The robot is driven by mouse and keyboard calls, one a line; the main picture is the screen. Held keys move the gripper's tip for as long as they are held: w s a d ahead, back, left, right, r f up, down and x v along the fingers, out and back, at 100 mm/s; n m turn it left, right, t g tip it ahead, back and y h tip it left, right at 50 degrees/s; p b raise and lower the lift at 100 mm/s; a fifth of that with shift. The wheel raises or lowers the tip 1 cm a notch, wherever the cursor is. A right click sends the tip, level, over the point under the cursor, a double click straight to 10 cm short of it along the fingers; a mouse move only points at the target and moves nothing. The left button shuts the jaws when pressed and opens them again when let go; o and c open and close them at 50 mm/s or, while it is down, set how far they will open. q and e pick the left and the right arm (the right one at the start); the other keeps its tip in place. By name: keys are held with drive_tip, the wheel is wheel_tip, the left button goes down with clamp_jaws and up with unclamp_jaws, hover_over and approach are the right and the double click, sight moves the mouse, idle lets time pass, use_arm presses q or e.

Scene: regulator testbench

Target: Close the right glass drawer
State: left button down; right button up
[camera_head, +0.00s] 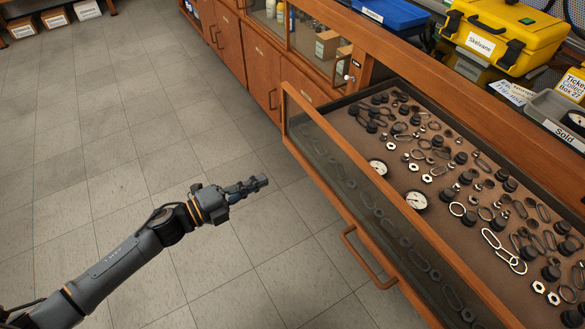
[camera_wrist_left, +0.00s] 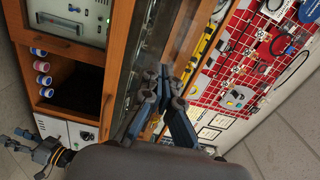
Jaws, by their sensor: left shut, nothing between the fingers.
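The right glass drawer (camera_head: 345,146) is pulled out at the right of the head view. It has a wooden frame, a glass front and a wooden bar handle (camera_head: 360,262) low on its front. My left gripper (camera_head: 262,182) is shut and empty, over the floor to the left of the drawer front, apart from the handle. Its fingers (camera_wrist_left: 165,92) also show together in the left wrist view, in front of wood and glass that I cannot place exactly. What looks like my right gripper (camera_wrist_left: 20,138) shows small at the lower left there; its jaw state is unclear.
Gauges (camera_head: 415,202), rings and chain links lie in the drawer. A yellow case (camera_head: 505,35) and a blue tray (camera_head: 390,14) stand on the counter above. Closed wooden cabinets (camera_head: 265,75) continue to the left. The tiled floor (camera_head: 110,130) is clear.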

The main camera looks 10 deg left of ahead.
use_arm(q)
approach(319, 155)
drive_tip(key=shift+m+h, duration=0.3)
drive_tip(key=shift+m, duration=0.1)
drive_tip(key=x, duration=0.6)
drive_tip(key=shift+w+a+f, duration=0.1)
drive_tip(key=shift+w+f, duration=0.05)
drive_tip(key=shift+w+d, duration=0.3)
drive_tip(key=shift+d, duration=0.15)
use_arm(e)
drive_tip(key=shift+w+a+r, duration=0.1)
drive_tip(key=shift+w+r, duration=0.15)
drive_tip(key=shift+w, duration=0.15)
drive_tip(key=shift+s, duration=0.1)
